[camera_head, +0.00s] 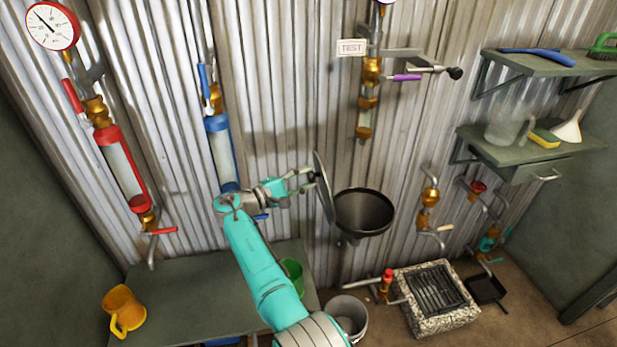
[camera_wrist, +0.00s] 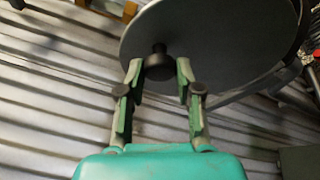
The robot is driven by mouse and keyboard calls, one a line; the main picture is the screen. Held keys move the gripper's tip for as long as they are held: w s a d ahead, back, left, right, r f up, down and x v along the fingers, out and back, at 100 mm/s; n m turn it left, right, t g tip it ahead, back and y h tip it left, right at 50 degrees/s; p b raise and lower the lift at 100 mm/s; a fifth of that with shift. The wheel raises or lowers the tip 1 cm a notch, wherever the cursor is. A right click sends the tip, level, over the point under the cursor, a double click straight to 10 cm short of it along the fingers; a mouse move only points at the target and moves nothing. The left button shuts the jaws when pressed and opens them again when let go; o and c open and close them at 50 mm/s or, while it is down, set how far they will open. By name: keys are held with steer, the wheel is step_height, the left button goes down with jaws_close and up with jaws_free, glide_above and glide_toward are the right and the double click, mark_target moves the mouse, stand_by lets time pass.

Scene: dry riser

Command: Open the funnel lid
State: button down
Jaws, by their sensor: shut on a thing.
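The funnel (camera_head: 365,212) is a dark round bowl on the corrugated wall, and its mouth shows uncovered. The funnel lid (camera_head: 323,188) is a dark grey disc standing nearly upright at the left side of the funnel's rim. My gripper (camera_head: 306,180) is on the left of the lid and shut on its knob. In the wrist view the lid (camera_wrist: 215,35) fills the top, and its black knob (camera_wrist: 159,64) sits between the fingertips of my gripper (camera_wrist: 160,72). Whether the lid touches the rim is hard to tell.
A green bench (camera_head: 190,305) below holds a yellow mug (camera_head: 124,311) and a green cup (camera_head: 292,275). A bucket (camera_head: 348,315) and a stone-edged grate (camera_head: 436,297) stand below the funnel. Red (camera_head: 122,168) and blue (camera_head: 220,150) sight tubes are on the wall to the left.

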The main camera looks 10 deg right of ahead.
stand_by(0.3)
steer(key=c, duration=0.8)
jaws_free()
steer(key=shift+a, duration=0.1)
steer(key=v, duration=1.1)
steer(key=shift+s+a, duration=0.2)
steer(key=shift+a, duration=0.15)
steer(key=shift+f, duration=0.1)
